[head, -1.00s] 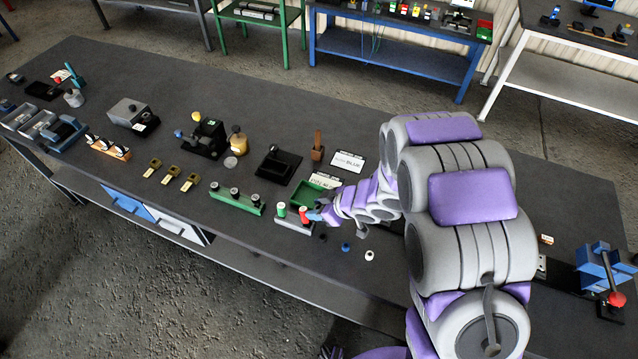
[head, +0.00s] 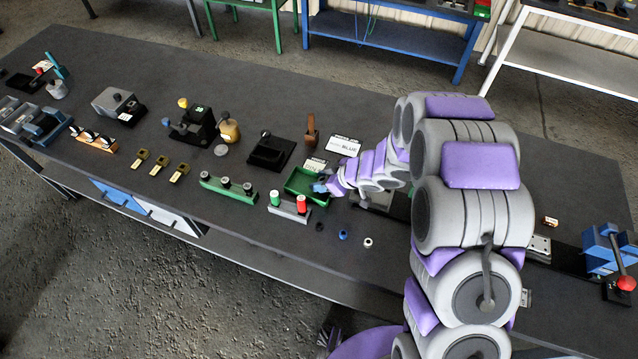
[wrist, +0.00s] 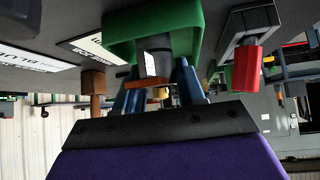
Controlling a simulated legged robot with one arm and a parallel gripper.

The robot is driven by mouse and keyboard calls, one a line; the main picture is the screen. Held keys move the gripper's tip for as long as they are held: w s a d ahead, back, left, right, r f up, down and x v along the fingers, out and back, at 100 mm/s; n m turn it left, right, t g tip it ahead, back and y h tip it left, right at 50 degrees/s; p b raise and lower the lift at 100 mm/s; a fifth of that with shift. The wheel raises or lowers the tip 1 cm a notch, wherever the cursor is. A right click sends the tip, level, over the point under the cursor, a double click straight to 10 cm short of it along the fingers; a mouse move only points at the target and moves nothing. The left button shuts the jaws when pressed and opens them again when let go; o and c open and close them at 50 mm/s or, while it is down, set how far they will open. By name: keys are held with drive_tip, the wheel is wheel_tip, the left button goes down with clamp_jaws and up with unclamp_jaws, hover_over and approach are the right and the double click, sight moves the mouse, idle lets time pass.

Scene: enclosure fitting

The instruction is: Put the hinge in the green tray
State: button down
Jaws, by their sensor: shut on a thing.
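The green tray (head: 293,188) lies open on the bench, left of the middle of the head view. My gripper (head: 320,187) is at its right end; its blue fingers overlap the tray rim in the picture. In the wrist view the green tray (wrist: 205,22) is just beyond my blue fingertips (wrist: 157,75). The fingers are shut on a small grey piece with a pale face, the hinge (wrist: 150,62), partly hidden between them. Whether it touches the tray I cannot tell.
A grey block with a red cylinder (head: 301,203) and a green-topped cylinder (head: 275,198) stands just in front of the tray. Label cards (head: 344,145) and a wooden-brown upright (head: 311,130) are behind it. A blue ring (head: 343,235) and a white ring (head: 367,242) lie in front.

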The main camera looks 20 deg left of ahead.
drive_tip(key=c, duration=1)
unclamp_jaws()
drive_tip(key=shift+d, duration=0.1)
drive_tip(key=o, duration=0.3)
drive_tip(key=shift+a+f, duration=0.1)
drive_tip(key=shift+a, duration=0.25)
drive_tip(key=shift+a+f, duration=0.1)
drive_tip(key=shift+a, duration=0.3)
drive_tip(key=shift+d+r, duration=0.25)
drive_tip(key=shift+d, duration=0.15)
drive_tip(key=p+v, duration=0.3)
drive_tip(key=v, duration=0.8)
drive_tip(key=shift+d+r, duration=0.2)
drive_tip(key=shift+d, duration=0.1)
